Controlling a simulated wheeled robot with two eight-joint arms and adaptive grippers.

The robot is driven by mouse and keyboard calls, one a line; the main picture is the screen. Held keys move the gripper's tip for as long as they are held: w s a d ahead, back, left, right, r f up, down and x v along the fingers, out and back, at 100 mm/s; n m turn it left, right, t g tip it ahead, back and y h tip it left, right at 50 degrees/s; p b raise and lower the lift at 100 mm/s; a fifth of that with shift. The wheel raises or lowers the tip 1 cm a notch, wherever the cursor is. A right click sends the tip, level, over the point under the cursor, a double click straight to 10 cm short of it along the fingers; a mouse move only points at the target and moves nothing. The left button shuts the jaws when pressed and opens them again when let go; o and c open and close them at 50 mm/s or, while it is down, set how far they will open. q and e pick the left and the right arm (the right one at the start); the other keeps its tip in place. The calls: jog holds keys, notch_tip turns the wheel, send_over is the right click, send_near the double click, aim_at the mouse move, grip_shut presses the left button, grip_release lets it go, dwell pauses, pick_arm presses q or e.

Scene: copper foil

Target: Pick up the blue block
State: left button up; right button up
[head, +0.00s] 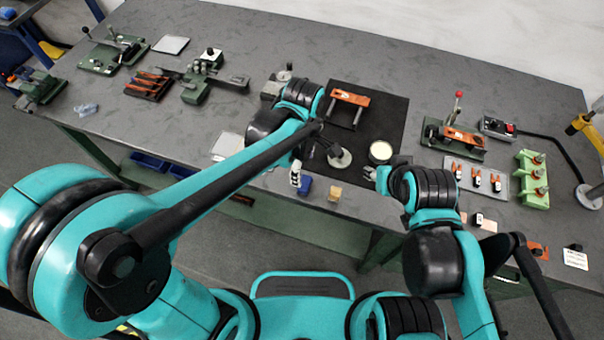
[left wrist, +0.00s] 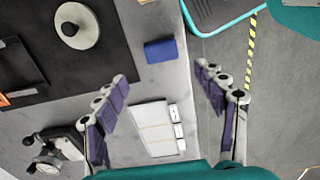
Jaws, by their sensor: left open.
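The blue block (head: 305,187) lies on the grey table near its front edge, partly beside my left gripper (head: 297,177) in the head view. In the left wrist view the blue block (left wrist: 160,50) shows whole, lying flat just past the fingertips and roughly centred between them. My left gripper (left wrist: 163,76) is open, its two fingers wide apart with nothing between them. My right gripper (head: 376,174) is near the table's front edge, right of the blue block. Its fingers are mostly hidden by its own arm.
A small tan block (head: 335,193) lies right of the blue block. A white panel (head: 227,145) lies to the left. The table edge is close to the blue block.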

aim_at(305, 183)
pick_arm(q)
jog(key=f, duration=0.1)
jog(key=f+b, duration=0.1)
jog(key=shift+s+d+f, duration=0.1)
jog(key=shift+d+f, duration=0.15)
jog(key=shift+f, duration=0.1)
notch_tip(305, 183, down, 4)
jog(key=shift+s+f+b, duration=0.15)
jog(key=shift+b, duration=1.1)
jog(key=shift+f, duration=0.5)
jog(key=shift+r, duration=0.1)
jog(key=shift+c, duration=0.7)
jog(key=c, duration=1.2)
